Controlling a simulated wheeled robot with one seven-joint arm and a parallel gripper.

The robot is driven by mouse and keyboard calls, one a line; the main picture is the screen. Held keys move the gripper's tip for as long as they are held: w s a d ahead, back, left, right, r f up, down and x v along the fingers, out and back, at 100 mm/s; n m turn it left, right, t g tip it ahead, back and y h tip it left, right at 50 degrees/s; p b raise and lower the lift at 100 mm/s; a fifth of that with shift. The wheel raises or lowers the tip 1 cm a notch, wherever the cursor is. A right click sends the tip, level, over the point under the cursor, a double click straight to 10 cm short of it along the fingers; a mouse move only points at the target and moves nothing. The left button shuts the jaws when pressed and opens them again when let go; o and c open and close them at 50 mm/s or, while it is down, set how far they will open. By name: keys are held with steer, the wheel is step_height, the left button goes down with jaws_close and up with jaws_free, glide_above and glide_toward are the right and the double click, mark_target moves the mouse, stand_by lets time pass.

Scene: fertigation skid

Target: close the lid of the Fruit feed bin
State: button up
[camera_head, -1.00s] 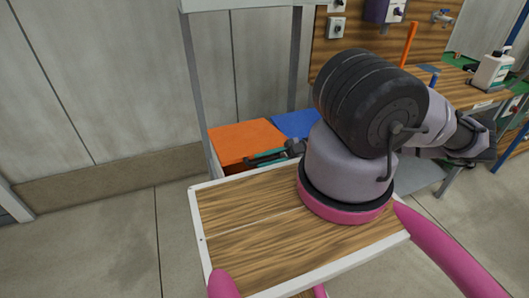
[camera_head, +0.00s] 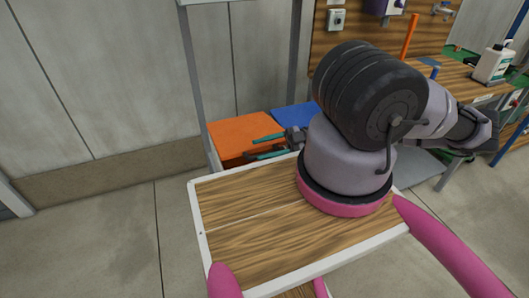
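Two bins stand under a grey frame beyond my wooden deck. One has an orange lid (camera_head: 243,134), the other a blue lid (camera_head: 296,116). No label is readable, so I cannot tell which is the Fruit feed bin. The orange lid looks about flat over its bin; whether it is fully down cannot be told, as the deck and gripper hide part of the front. My gripper (camera_head: 267,147), with teal fingers spread apart, is at the right front edge of the orange lid. I see nothing between the fingers; contact with the lid is unclear.
Grey frame posts (camera_head: 201,85) rise beside the bins. A wooden bench (camera_head: 468,88) with a white bottle (camera_head: 494,65) stands at the right. A panelled wall (camera_head: 100,75) is behind. The floor (camera_head: 100,225) at the left is clear.

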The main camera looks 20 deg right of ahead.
step_height(320, 180, up, 8)
steer(key=shift+r, duration=0.15)
stand_by(0.3)
steer(key=shift+d, duration=0.1)
steer(key=d, duration=1.2)
stand_by(0.7)
steer(key=shift+d, duration=0.1)
stand_by(0.5)
